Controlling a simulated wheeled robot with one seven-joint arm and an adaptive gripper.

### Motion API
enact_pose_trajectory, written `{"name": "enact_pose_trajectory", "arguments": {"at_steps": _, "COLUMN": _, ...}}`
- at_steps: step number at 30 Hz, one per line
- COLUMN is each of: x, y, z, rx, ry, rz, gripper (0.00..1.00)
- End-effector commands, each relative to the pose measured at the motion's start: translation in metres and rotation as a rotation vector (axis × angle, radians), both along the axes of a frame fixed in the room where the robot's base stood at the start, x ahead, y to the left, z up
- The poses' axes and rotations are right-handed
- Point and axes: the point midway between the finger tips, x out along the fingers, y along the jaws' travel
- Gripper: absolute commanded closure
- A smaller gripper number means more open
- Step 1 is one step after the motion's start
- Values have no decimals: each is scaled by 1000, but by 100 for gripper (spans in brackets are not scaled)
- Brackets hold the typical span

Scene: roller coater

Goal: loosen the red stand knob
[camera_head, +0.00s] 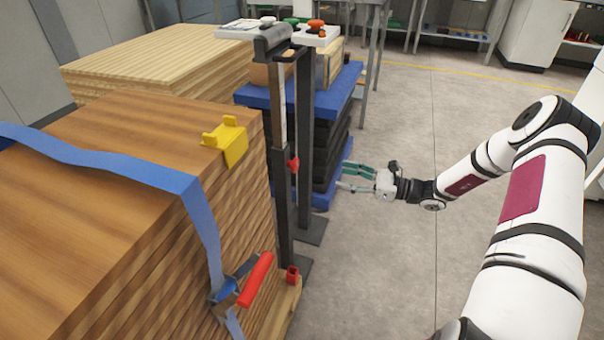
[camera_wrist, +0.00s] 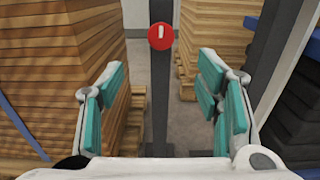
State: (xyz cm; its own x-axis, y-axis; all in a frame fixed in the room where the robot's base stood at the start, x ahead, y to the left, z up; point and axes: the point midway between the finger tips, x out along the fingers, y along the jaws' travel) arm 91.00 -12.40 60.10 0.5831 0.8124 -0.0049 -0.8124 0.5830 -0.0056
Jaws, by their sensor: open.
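The red stand knob (camera_head: 293,164) sits on the side of a dark upright post (camera_head: 283,215) in the head view. In the wrist view the knob (camera_wrist: 161,36) is a round red disc with a short white mark standing upright, on the dark post (camera_wrist: 160,100). My gripper (camera_head: 342,176) is to the right of the knob in the head view, apart from it, with its fingers pointing left towards the post. In the wrist view my gripper (camera_wrist: 165,98) is open and empty, its teal pads on either side of the post's line. The knob shows above the gap between them.
A stack of wooden boards (camera_head: 100,190) with a blue strap (camera_head: 205,225) and red-handled buckle (camera_head: 256,279) stands left of the post. A yellow corner piece (camera_head: 226,140) sits on its edge. A blue-topped dark stack (camera_head: 345,100) stands behind. The floor (camera_head: 400,270) on the right is clear.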

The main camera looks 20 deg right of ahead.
Motion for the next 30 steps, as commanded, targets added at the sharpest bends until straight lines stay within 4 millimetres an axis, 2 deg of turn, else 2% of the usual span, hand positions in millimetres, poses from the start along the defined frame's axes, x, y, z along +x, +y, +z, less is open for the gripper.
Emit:
{"name": "enact_pose_trajectory", "arguments": {"at_steps": 5, "x": 9, "y": 10, "z": -2, "rx": 11, "ry": 1, "rz": -7, "gripper": 41}}
{"name": "enact_pose_trajectory", "arguments": {"at_steps": 21, "x": 66, "y": 90, "z": -3, "rx": 8, "ry": 1, "rz": -4, "gripper": 41}}
{"name": "enact_pose_trajectory", "arguments": {"at_steps": 30, "x": 81, "y": 109, "z": -2, "rx": 7, "ry": 1, "rz": -6, "gripper": 41}}
